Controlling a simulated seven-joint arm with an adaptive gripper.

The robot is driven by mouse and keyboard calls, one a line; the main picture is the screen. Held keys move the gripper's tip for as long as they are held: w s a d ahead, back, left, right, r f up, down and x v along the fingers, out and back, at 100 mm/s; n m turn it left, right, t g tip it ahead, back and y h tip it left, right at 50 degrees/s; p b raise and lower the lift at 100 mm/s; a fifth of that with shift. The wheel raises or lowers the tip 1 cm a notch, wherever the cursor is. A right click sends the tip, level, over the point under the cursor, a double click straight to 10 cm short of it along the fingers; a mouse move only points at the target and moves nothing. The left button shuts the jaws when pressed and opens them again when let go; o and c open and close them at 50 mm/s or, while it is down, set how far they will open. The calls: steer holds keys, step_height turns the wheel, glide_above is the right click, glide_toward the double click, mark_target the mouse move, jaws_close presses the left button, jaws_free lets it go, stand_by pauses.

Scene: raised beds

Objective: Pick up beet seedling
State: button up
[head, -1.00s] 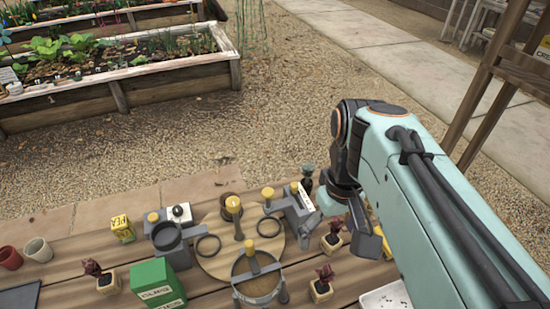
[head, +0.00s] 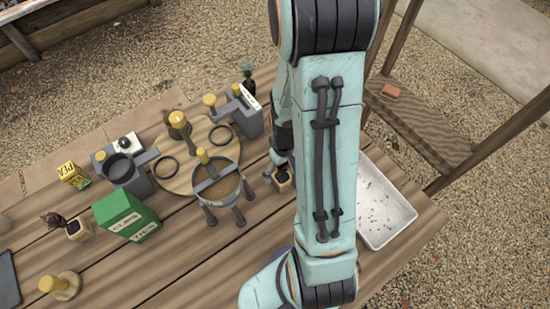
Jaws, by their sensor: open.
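A green box (head: 126,214) and grey tools stand left. A white tray (head: 398,227) lies right of my arm. A dark-leaved plant (head: 248,75) stands at the back edge.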

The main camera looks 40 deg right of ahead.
mark_target(282, 177)
steer(key=shift+f, duration=2.3)
steer(key=c, duration=1.2)
